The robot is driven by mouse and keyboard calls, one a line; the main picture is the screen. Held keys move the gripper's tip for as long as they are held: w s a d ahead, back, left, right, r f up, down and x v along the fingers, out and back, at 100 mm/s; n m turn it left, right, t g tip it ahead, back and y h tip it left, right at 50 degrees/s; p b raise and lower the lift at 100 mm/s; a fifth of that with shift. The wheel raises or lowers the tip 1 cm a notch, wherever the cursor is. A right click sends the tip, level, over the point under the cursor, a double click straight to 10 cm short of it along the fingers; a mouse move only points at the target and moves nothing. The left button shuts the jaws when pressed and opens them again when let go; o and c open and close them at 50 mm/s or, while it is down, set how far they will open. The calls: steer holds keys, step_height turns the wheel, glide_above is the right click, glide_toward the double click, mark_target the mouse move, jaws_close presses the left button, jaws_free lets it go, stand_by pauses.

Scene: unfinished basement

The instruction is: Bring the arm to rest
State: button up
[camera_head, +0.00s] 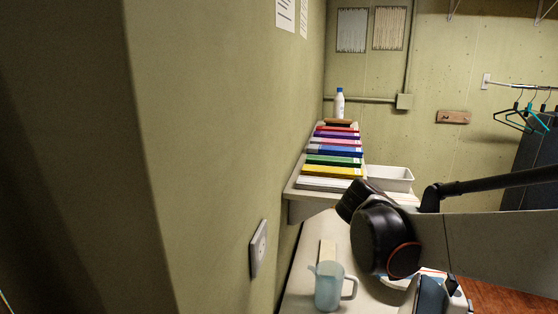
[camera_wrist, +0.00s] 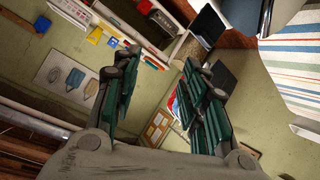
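My arm (camera_head: 480,240) reaches in from the right side of the head view. Its black and grey joint (camera_head: 385,240) hangs over the counter beside a pale blue pitcher (camera_head: 328,288) and hides part of the counter. The gripper's fingers cannot be made out in the head view. In the wrist view my gripper (camera_wrist: 160,62) is open, its two dark green fingers spread well apart. Nothing is held between them; only the background room shows through the gap.
A shelf (camera_head: 292,188) on the wall holds a row of coloured books (camera_head: 335,160), a white bottle (camera_head: 340,103) and a white bin (camera_head: 392,178). A wall corner (camera_head: 150,150) fills the left. Hangers (camera_head: 520,117) hang at the far right. A striped cloth (camera_wrist: 295,65) shows in the wrist view.

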steer(key=s+a+f+n+t+y, duration=0.3)
steer(key=s+a+n+t+y, duration=0.1)
steer(key=a+n+y, duration=0.2)
steer(key=s+a+f+n+t+y, duration=0.4)
steer(key=a+n, duration=0.4)
steer(key=a, duration=0.2)
steer(key=shift+s+f+y, duration=0.3)
steer(key=shift+s+y, duration=0.25)
steer(key=shift+y, duration=0.45)
